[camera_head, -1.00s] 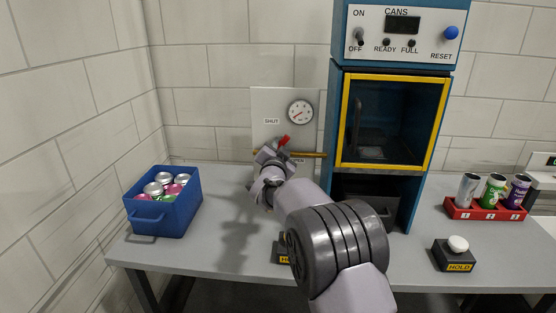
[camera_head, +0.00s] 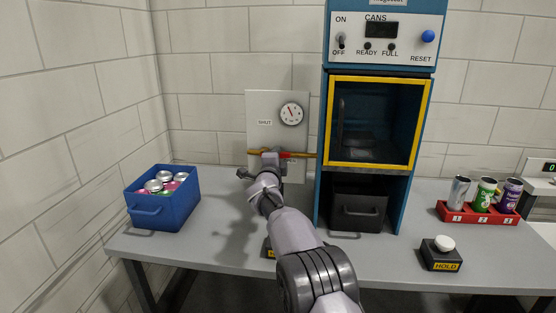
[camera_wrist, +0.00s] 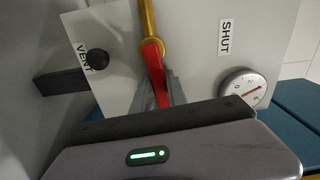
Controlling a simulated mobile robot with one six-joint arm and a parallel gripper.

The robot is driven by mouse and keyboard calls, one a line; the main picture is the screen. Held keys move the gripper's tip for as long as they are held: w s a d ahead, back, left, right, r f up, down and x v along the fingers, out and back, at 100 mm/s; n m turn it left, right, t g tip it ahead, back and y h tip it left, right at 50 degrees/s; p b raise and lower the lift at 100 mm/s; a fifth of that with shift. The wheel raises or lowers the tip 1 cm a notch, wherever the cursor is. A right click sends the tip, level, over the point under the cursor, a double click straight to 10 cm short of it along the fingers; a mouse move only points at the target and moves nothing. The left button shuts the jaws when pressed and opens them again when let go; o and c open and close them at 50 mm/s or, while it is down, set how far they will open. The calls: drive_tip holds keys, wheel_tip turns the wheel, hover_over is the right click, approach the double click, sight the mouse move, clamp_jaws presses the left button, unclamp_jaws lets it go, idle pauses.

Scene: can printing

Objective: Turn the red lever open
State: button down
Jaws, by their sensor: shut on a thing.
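The red lever (camera_head: 285,154) sits on the brass pipe (camera_head: 254,152) in front of a pale panel. In the head view it lies nearly level, pointing right along the pipe. In the wrist view the lever (camera_wrist: 154,70) runs down from the round brass pivot (camera_wrist: 151,46), in line with the pipe. My gripper (camera_wrist: 163,98) is shut on the lever's free end, which is partly hidden between the grey fingers. In the head view my wrist and arm rise in front of the panel, and the fingers are hard to make out.
The panel (camera_head: 263,104) carries a SHUT label and a gauge (camera_head: 291,113); a black VENT knob (camera_wrist: 97,60) shows in the wrist view. The blue machine (camera_head: 407,185) stands close right. A blue crate (camera_head: 150,212) of cans is left. A red rack (camera_head: 470,215) and HOLD button (camera_head: 442,254) are right.

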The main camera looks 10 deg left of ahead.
drive_tip(key=shift+f+m+b, duration=0.1)
drive_tip(key=shift+m+b, duration=0.3)
drive_tip(key=shift+m, duration=0.2)
drive_tip(key=c, duration=1.3)
unclamp_jaws()
drive_tip(key=shift+w+f, duration=0.1)
drive_tip(key=s, duration=0.5)
drive_tip(key=s+b, duration=0.1)
drive_tip(key=s, duration=1.1)
drive_tip(key=shift+s+a, duration=0.25)
drive_tip(key=shift+a, duration=0.05)
